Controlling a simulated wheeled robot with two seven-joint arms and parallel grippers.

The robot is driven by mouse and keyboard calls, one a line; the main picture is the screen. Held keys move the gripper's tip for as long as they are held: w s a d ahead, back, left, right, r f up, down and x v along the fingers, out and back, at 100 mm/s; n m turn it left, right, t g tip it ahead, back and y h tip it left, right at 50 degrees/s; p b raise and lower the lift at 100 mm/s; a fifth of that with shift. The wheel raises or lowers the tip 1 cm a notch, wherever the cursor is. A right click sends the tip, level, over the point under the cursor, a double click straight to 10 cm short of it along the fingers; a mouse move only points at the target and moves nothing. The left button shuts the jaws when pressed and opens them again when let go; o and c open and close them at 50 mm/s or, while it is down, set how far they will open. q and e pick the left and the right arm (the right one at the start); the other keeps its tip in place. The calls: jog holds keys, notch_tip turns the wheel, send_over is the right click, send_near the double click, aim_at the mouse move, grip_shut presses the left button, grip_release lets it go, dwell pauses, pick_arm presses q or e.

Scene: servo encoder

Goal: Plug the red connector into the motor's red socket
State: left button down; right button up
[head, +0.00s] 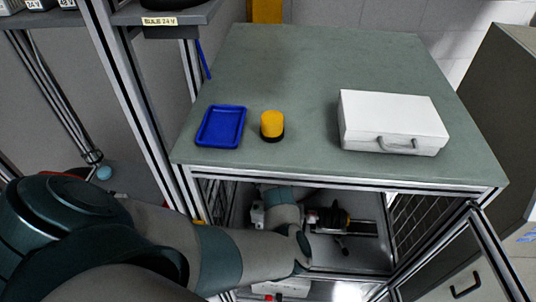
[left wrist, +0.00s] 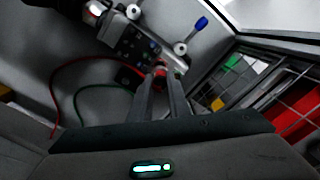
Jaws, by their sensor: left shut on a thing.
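In the left wrist view, my left gripper (left wrist: 162,84) is shut on the small red connector (left wrist: 160,70), which shows between its fingertips. The fingertips are right at the lower edge of the motor's dark block with its ports (left wrist: 132,44). The fingers hide much of the connector, and I cannot tell whether it is in the socket. A red cable (left wrist: 85,61) curves away to the left. In the head view my left arm reaches into the cabinet under the tabletop, where a dark motor assembly (head: 328,217) lies. My right gripper is not in view.
A green cable (left wrist: 78,103) hangs near the red one. A blue-tipped lever (left wrist: 201,23) sticks up beside the block. The green tabletop (head: 310,70) bears a blue tray (head: 221,127), a yellow-black cylinder (head: 272,125) and a white case (head: 390,115). A framed door (head: 490,255) stands open at right.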

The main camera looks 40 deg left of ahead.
pick_arm(q)
jog(key=shift+f, duration=0.2)
jog(key=shift+f, duration=0.7)
jog(key=shift+f+b, duration=1.1)
jog(key=shift+b, duration=0.3)
jog(key=shift+p, duration=1)
dwell(0.9)
jog(key=shift+f, duration=0.4)
dwell(0.6)
jog(key=c, duration=1.6)
grip_release()
